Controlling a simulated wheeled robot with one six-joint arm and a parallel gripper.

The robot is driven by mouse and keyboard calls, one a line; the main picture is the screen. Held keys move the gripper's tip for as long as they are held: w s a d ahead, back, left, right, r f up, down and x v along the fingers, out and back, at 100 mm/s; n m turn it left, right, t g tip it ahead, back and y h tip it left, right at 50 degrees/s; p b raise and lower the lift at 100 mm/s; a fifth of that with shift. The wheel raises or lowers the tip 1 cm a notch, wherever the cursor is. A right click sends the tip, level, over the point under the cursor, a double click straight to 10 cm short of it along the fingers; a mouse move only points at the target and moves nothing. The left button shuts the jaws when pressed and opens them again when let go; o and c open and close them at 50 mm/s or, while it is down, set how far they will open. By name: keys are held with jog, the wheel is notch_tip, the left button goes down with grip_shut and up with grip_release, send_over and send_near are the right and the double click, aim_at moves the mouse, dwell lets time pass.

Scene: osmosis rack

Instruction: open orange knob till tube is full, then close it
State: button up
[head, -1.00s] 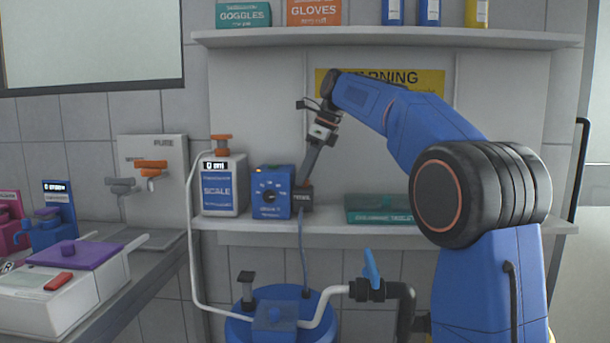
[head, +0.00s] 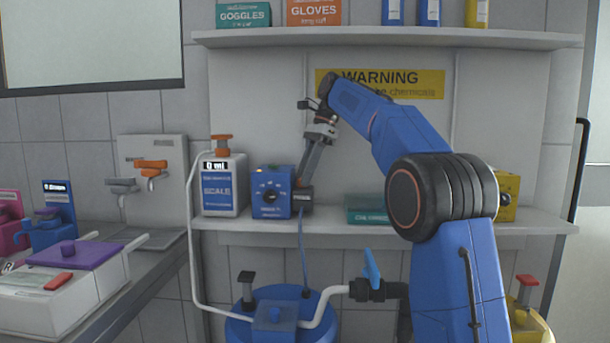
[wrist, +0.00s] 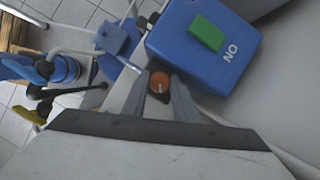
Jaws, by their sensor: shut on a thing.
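An orange knob (wrist: 160,82) shows in the wrist view between my fingertips, beside a blue box with a green button and the word ON. My gripper (wrist: 158,92) is shut on this knob. In the head view my gripper (head: 303,196) is at the right side of the blue box (head: 270,193) with a dial, on the lower shelf; the knob's grip is not clear there. A white container labelled SCALE (head: 222,187), with an orange cap (head: 221,145), stands left of the box. Its display reads 0 ml. A white tube (head: 193,250) runs down from it.
A blue barrel (head: 245,333) stands below the shelf, with a blue-handled valve (head: 371,270) beside it. An orange tap (head: 152,170) is on the left wall panel. A green box (head: 367,211) and a yellow box (head: 508,197) sit right on the shelf.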

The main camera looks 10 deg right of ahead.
dwell(0.3)
jog(key=o, duration=1.1)
jog(key=shift+c, duration=0.2)
